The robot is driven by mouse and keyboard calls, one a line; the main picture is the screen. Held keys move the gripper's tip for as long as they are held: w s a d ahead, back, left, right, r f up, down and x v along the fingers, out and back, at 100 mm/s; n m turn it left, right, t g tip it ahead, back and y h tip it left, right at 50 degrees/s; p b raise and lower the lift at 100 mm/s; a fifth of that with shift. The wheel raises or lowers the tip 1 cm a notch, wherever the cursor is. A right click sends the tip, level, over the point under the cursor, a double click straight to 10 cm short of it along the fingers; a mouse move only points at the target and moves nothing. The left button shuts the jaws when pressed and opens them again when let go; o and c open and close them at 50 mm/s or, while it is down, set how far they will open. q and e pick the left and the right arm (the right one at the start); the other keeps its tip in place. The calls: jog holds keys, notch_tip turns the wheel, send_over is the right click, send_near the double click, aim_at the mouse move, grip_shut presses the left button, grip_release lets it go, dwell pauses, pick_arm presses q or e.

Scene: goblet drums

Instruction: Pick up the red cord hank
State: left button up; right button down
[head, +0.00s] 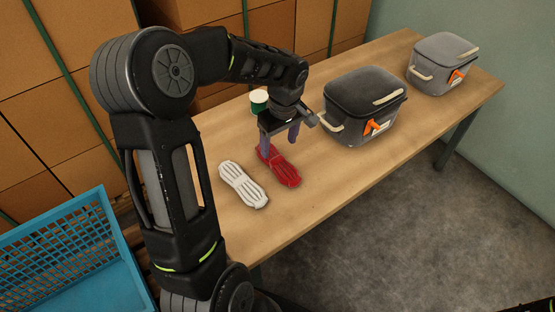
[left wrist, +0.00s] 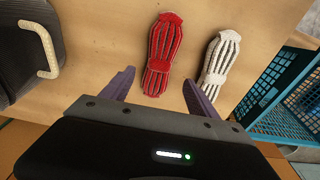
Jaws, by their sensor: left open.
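The red cord hank (head: 284,171) lies flat on the wooden table, just right of a white cord hank (head: 242,185). My left gripper (head: 279,143) is open and points down over the far end of the red hank. In the left wrist view the red hank (left wrist: 163,55) lies ahead of the open fingers (left wrist: 158,88), its near end close to the gap between them. The white hank (left wrist: 218,62) lies to its right there. Nothing is between the fingers that I can see gripped. My right gripper is not in view.
Two dark grey lidded boxes (head: 364,106) (head: 441,64) with pale handles and orange latches stand to the right on the table (head: 310,205). A green and white round item (head: 259,101) stands behind the gripper. A blue crate (head: 75,250) is at lower left. Cardboard boxes (head: 60,90) are stacked behind.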

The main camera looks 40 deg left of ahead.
aim_at(278, 159)
pick_arm(q)
jog(key=shift+a+f, duration=0.15)
jog(key=shift+f, duration=1.2)
jog(key=shift+w+a+f+b, duration=0.1)
jog(key=shift+f+b, duration=0.1)
jog(key=shift+f, duration=1.15)
jog(key=shift+w+a+f+b, duration=0.1)
jog(key=shift+f+b, duration=0.1)
jog(key=shift+f, duration=1.1)
jog(key=c, duration=1.5)
